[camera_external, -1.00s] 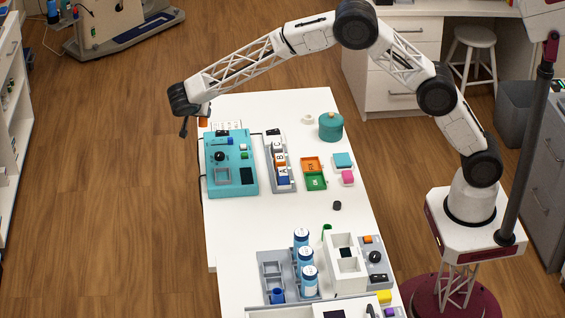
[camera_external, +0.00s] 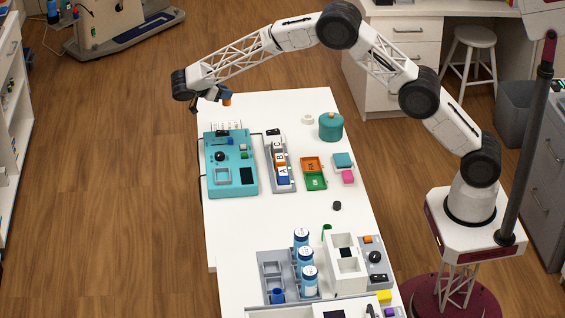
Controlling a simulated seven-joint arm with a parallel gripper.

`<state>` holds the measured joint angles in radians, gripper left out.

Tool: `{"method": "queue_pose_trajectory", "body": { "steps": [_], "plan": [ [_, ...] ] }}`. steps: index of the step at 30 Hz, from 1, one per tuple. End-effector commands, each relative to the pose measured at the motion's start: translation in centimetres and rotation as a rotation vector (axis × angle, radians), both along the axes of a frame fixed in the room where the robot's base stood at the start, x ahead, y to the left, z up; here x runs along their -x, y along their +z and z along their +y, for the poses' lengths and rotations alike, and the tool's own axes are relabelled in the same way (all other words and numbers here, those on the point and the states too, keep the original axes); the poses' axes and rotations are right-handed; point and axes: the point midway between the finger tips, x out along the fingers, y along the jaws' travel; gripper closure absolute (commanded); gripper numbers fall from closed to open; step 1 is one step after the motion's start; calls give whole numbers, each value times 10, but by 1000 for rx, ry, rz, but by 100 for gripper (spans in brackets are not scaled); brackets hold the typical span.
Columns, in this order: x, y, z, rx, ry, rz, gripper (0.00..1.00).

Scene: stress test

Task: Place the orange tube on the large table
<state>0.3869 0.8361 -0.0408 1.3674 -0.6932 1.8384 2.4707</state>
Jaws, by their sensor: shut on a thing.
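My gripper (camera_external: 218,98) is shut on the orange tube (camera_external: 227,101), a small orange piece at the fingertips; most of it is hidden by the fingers. In the picture it appears over the far left corner of the large white table (camera_external: 285,105), just beyond the teal device. The tube looks held clear of the tabletop, but its exact height is hard to tell.
A teal device (camera_external: 245,158) and a grey rack of lettered blocks (camera_external: 281,172) stand near the gripper. Orange (camera_external: 311,163) and green (camera_external: 316,182) trays and a teal jar (camera_external: 331,126) lie to the right. The far middle tabletop and a strip below the device are clear.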

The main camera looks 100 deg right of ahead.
Motion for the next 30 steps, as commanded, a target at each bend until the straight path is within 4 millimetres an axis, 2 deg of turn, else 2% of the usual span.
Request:
{"method": "queue_pose_trajectory", "body": {
  "steps": [3, 8, 23, 30],
  "plan": [
    [0, -15, 0, 5, 1, 8, 94],
    [-1, -23, 0, 9, 2, 11, 94],
    [-1, -26, 1, 10, 2, 12, 94],
    [-1, -33, 1, 9, 2, 13, 94]
  ]
}}
